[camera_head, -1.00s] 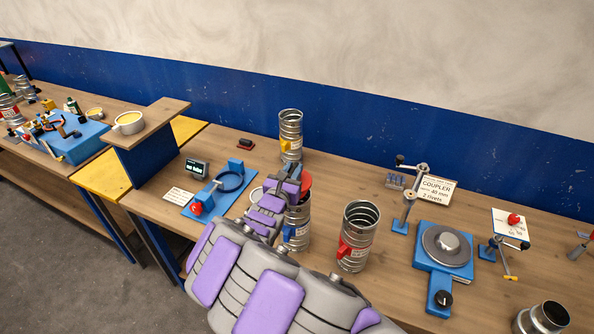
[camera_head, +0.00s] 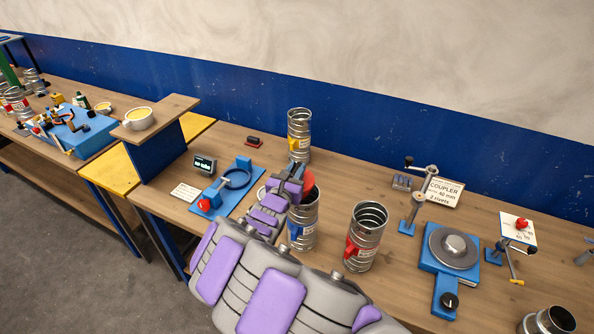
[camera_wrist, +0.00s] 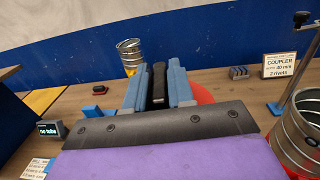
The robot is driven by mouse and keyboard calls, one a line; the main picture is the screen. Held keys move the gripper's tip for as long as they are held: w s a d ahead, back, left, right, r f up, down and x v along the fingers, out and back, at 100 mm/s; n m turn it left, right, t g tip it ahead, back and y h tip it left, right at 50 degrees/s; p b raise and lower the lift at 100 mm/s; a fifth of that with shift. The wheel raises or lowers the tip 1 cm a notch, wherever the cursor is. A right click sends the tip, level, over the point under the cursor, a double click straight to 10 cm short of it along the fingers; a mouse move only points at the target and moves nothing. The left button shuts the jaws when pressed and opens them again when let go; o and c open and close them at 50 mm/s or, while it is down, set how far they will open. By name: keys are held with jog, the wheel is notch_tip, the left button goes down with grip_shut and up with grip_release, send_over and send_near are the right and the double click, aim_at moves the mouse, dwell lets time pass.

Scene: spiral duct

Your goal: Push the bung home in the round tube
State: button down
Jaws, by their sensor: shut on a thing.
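My gripper (camera_head: 297,178) is shut on a black handle (camera_wrist: 158,84), which stands between its two fingers in the wrist view. A red disc (camera_head: 309,182), apparently the bung on this handle, is tilted at the mouth of a ribbed metal tube with a blue tag (camera_head: 304,228). The disc also shows behind the right finger in the wrist view (camera_wrist: 204,93). The tube stands upright, and part of its dark opening shows below the disc. My gripper hides the left of its rim. I cannot tell whether disc and rim touch.
A red-tagged tube (camera_head: 366,240) stands close on the right, a yellow-tagged tube (camera_head: 299,130) behind. A blue fixture with a ring (camera_head: 228,187) and a "no tube" display (camera_wrist: 50,130) lie left. A blue turntable (camera_head: 450,255) is right.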

aim_at(306, 180)
jog(key=shift+d+r+b, duration=0.1)
jog(key=shift+d+b, duration=0.6)
jog(key=shift+d, duration=0.9)
jog(key=shift+a, duration=0.1)
jog(key=shift+a, duration=0.25)
jog(key=shift+d+f, duration=0.3)
jog(key=shift+f, duration=0.15)
jog(key=shift+f, duration=0.2)
jog(key=shift+a+r, duration=0.15)
jog(key=shift+r, duration=0.15)
dwell(0.4)
jog(key=shift+a, duration=0.35)
dwell(1.1)
jog(key=shift+f+b, duration=0.55)
jog(key=shift+f, duration=1.4)
jog(key=c, duration=0.9)
grip_release()
